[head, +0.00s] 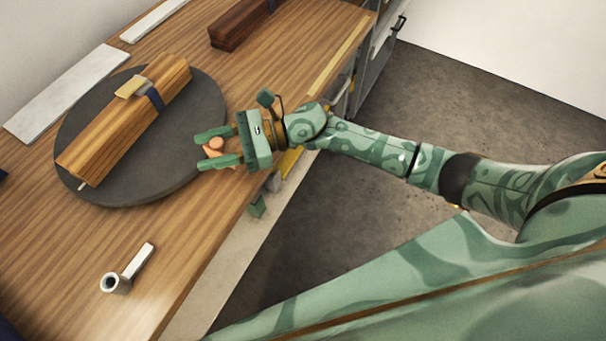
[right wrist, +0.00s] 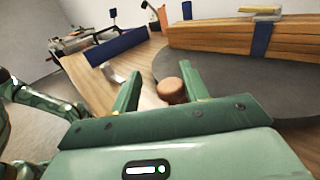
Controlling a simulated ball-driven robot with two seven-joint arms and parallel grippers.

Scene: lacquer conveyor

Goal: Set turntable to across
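The turntable (head: 190,172) is a dark grey disc on the wooden bench. A long wooden block (head: 120,130) with a blue band and a yellowish piece on top lies across it, slanting from lower left to upper right in the head view. An orange-brown knob (head: 215,145) is by the disc's right edge; it also shows in the right wrist view (right wrist: 171,90). My right gripper (head: 213,148) is open, its green fingers on either side of the knob. In the wrist view a gap shows on the knob's left. My left gripper is not in view.
A pale slab (head: 65,92) lies behind the turntable, with a narrower strip (head: 152,20) further back. A dark red-brown block (head: 237,24) lies at the back. A white tube-ended piece (head: 128,270) lies at the front. The bench edge runs under my right arm.

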